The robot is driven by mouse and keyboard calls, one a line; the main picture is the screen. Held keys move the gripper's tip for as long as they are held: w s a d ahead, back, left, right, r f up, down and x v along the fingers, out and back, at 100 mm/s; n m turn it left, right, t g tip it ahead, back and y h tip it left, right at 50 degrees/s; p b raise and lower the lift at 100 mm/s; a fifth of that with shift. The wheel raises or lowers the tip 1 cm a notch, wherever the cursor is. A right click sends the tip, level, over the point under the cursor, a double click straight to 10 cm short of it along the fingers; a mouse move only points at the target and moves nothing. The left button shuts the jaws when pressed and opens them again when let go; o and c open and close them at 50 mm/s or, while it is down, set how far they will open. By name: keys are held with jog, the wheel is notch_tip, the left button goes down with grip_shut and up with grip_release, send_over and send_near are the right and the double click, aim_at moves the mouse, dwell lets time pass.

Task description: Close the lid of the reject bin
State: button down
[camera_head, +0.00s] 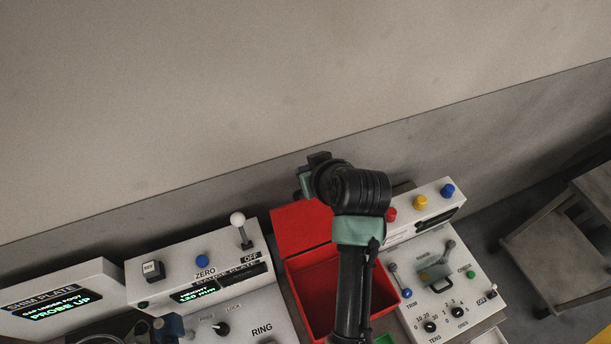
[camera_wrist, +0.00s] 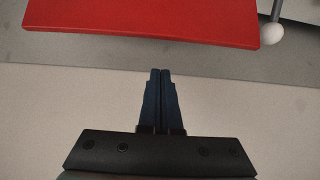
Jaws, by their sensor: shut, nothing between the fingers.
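The red reject bin (camera_head: 308,283) stands between two white machine panels, with its inside showing. Its red lid (camera_head: 295,228) stands raised at the back edge. In the wrist view the lid (camera_wrist: 145,18) fills the top of the picture as a wide red slab. My gripper (camera_wrist: 160,72) is shut and empty. Its fingertips sit below the lid's edge in that view, with a visible gap. In the head view my arm crosses in front of the bin and hides part of the bin and lid; the fingertips are not clearly seen there.
A lever with a white knob (camera_head: 237,218) stands left of the lid; a white knob (camera_wrist: 271,34) also shows in the wrist view. The right panel (camera_head: 463,252) has levers, dials and coloured buttons. A plain wall lies behind. A wooden stool (camera_head: 560,245) stands far right.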

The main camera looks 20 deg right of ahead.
aim_at(320, 212)
jog(key=p+x, duration=0.2)
jog(key=x, duration=0.4)
jog(key=s+p, duration=0.2)
jog(key=s, duration=0.2)
jog(key=shift+d+f, duration=0.1)
jog(key=shift+d, duration=0.05)
jog(key=shift+w+f, duration=0.1)
jog(key=shift+f, duration=0.1)
